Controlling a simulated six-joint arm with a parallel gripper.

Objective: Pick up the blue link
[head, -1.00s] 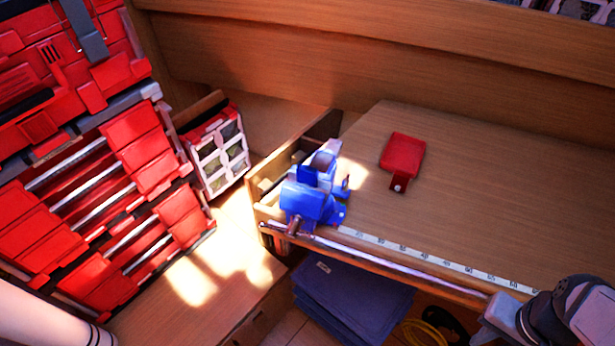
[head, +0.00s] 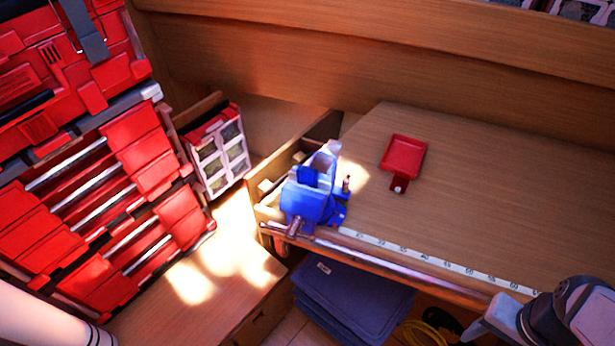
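I cannot make out a separate blue link in the head view. The plainly blue thing on the bench is a vise (head: 308,200) at the bench's left front corner. Part of my arm shows at the lower right edge, but my gripper's fingers are not clearly in view. I cannot tell what, if anything, they hold.
A red tray with a short handle (head: 404,156) lies on the wooden bench top (head: 490,200), which is mostly clear. A measuring strip (head: 430,258) runs along the front edge. Red drawers (head: 100,210) stand at left.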

